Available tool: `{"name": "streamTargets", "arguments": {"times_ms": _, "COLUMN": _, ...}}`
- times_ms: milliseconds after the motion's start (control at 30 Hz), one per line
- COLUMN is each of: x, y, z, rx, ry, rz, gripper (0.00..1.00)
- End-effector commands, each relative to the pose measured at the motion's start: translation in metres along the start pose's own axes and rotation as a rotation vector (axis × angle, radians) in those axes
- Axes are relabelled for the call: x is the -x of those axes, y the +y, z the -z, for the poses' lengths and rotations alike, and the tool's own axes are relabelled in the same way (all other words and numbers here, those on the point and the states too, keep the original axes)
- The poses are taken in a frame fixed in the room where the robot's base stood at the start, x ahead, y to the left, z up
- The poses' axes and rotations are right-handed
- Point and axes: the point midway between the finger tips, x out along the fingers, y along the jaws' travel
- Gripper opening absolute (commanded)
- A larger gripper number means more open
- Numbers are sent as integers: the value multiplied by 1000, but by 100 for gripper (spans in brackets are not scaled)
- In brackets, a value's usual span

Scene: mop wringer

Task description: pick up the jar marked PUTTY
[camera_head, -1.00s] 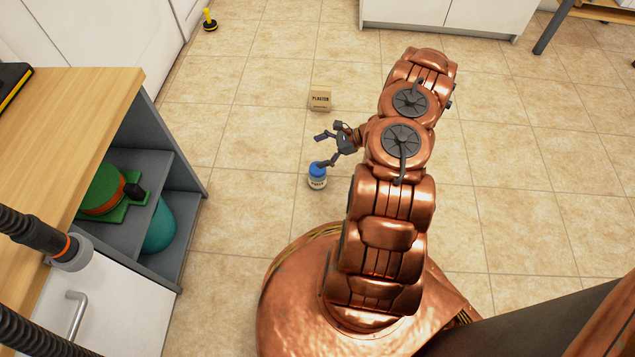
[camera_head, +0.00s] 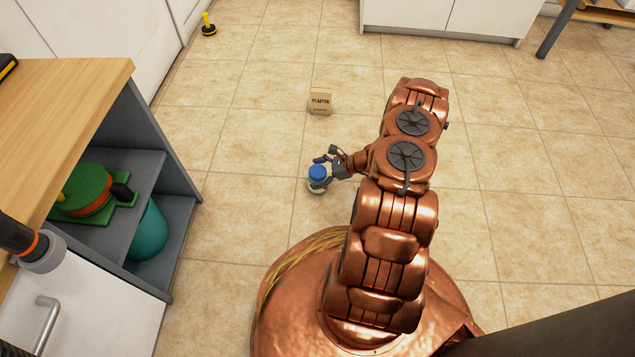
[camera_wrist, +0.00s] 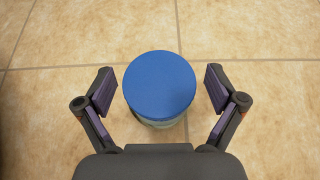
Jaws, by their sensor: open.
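The jar (camera_head: 317,175) stands upright on the tiled floor, with a blue lid and a pale body. Its label does not show clearly now. In the wrist view the jar's round blue lid (camera_wrist: 159,85) lies between my two fingers, seen from above. My gripper (camera_head: 324,168) is open around the jar, with one finger on each side. In the wrist view my gripper (camera_wrist: 160,90) shows a visible gap between each finger and the lid.
A small box marked PLASTER (camera_head: 320,101) sits on the floor beyond the jar. A shelf unit (camera_head: 150,185) at the left holds a green and orange item (camera_head: 92,190) and a teal object (camera_head: 150,232). A yellow-and-black object (camera_head: 208,25) stands far back. Floor around the jar is clear.

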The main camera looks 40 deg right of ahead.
Motion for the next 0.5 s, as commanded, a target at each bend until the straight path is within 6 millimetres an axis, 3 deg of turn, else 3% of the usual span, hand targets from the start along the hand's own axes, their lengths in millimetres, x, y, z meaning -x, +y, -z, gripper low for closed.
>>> {"name": "streamTargets", "arguments": {"times_ms": 133, "x": -16, "y": 1, "z": 1, "rx": -2, "ry": -1, "rz": -1, "gripper": 94}}
{"name": "streamTargets", "arguments": {"times_ms": 433, "x": -19, "y": 0, "z": -1, "rx": -2, "ry": -1, "rz": 0, "gripper": 94}}
{"name": "streamTargets", "arguments": {"times_ms": 500, "x": -19, "y": 0, "z": -1, "rx": -2, "ry": -1, "rz": 0, "gripper": 87}}
